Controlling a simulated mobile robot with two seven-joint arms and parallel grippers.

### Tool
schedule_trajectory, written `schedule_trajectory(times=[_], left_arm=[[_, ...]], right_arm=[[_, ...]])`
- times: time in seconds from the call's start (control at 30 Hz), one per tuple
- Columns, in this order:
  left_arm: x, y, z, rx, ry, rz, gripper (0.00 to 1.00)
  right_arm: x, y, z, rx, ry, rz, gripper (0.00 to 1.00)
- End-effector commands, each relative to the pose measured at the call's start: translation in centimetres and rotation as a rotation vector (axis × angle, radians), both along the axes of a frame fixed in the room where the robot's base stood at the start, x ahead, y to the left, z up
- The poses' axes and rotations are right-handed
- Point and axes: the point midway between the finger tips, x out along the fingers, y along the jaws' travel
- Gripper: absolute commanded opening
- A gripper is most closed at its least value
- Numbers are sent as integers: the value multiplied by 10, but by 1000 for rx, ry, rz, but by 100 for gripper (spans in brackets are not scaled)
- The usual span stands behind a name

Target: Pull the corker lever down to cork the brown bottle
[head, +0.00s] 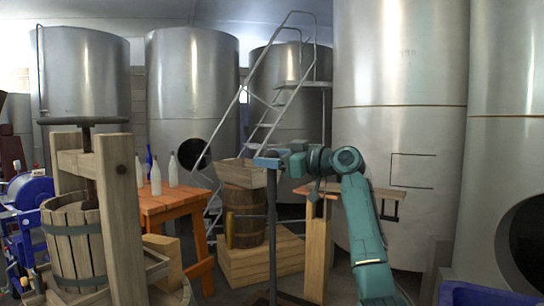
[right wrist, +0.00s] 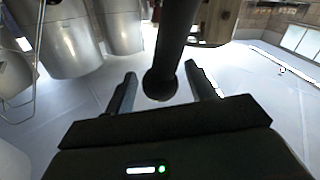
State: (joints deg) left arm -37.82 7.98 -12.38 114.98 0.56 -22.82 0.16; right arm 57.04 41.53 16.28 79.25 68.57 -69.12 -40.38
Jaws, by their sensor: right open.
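My right gripper (head: 278,161) is at the end of the teal arm that rises from the lower right, near the top of a slim blue-grey post (head: 272,235). I cannot tell for sure whether this post belongs to the corker. In the right wrist view the two fingers (right wrist: 160,72) are apart. A dark rod with a rounded end, which looks like the corker lever (right wrist: 172,45), reaches between them; the fingers do not grip it. I cannot make out the brown bottle in either view. My left gripper is not in view.
An orange table (head: 165,203) with several bottles stands left of centre. A wooden press (head: 122,200) is at the front left. A barrel (head: 248,214) and a wooden crate (head: 265,262) stand behind the post. A wooden stand (head: 318,245) is close beside my arm. Large steel tanks (head: 400,90) line the back.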

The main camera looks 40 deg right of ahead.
Motion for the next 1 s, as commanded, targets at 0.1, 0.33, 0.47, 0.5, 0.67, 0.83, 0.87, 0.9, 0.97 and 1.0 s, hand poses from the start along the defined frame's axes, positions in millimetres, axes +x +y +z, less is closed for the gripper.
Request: schedule_trajectory(times=[0.1, 0.33, 0.47, 0.5, 0.67, 0.83, 0.87, 0.9, 0.97, 1.0], left_arm=[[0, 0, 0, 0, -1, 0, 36], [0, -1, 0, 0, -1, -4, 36], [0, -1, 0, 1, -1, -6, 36], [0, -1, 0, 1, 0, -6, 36], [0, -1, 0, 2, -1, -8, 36], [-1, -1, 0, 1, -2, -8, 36], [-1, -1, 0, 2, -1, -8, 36], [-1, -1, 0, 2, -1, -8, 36], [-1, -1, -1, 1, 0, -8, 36], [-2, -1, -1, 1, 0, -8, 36]], right_arm=[[0, 0, 0, 0, 0, 0, 55], [0, 0, 0, 0, 0, 0, 38], [0, 0, 0, 1, 0, 1, 28], [0, 0, 0, 1, 0, 1, 24], [0, 0, 0, 1, 0, 1, 11], [0, 0, 0, 1, 0, 1, 0], [0, 0, 0, 1, 0, 1, 0], [0, 0, 0, 0, 0, 1, 0], [-1, 0, 0, -1, -1, 1, 0], [-1, 1, 0, -2, -3, 0, 0]])
